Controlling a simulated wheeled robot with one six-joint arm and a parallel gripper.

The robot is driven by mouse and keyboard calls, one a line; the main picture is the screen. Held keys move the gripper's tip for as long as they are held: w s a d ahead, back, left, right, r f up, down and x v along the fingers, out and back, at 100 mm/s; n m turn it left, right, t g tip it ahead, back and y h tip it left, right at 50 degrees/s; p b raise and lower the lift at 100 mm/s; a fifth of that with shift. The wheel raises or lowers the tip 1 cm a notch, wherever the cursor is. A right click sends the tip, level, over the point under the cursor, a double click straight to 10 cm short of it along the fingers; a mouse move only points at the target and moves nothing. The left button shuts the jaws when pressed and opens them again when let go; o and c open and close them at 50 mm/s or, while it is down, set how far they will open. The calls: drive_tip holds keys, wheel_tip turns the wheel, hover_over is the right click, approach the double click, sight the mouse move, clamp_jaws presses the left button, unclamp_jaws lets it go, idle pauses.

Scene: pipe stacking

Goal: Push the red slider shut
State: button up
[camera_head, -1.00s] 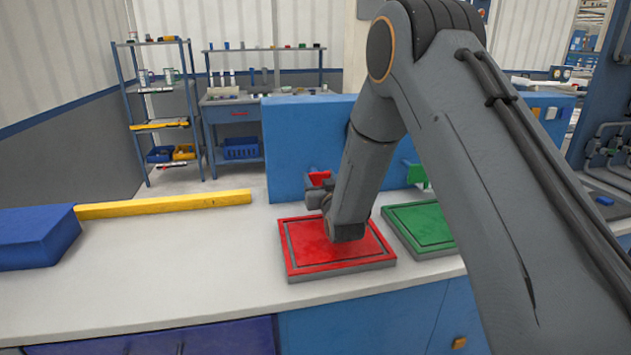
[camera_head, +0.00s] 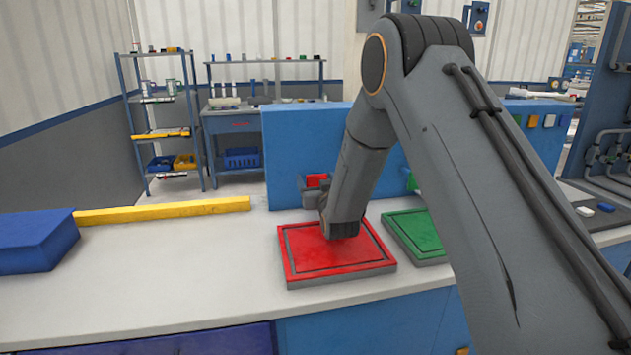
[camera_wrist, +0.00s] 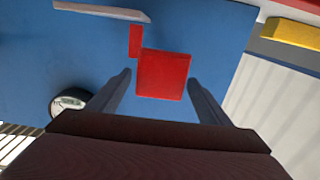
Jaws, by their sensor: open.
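The red slider (camera_head: 317,180) shows as a small red block at the front of the blue upright panel (camera_head: 290,140), above the red pad. In the wrist view the red slider (camera_wrist: 163,74) is a red square block with a narrow red piece beside it, against the blue panel. My gripper (camera_wrist: 160,85) is open, its two dark fingers on either side of the red block with gaps showing. In the head view my gripper (camera_head: 322,195) is beside the slider, partly hidden by my wrist. I cannot tell whether it touches the slider.
A red square pad (camera_head: 310,262) lies below my wrist on the white counter (camera_head: 180,270). A green pad (camera_head: 420,240) is to its right, partly behind my arm. A yellow bar (camera_head: 165,211) and a blue block (camera_head: 35,240) lie at left. The counter's front left is clear.

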drive_tip(key=s+d+b, duration=0.1)
drive_tip(key=s, duration=0.6)
drive_tip(key=shift+s+d, duration=0.25)
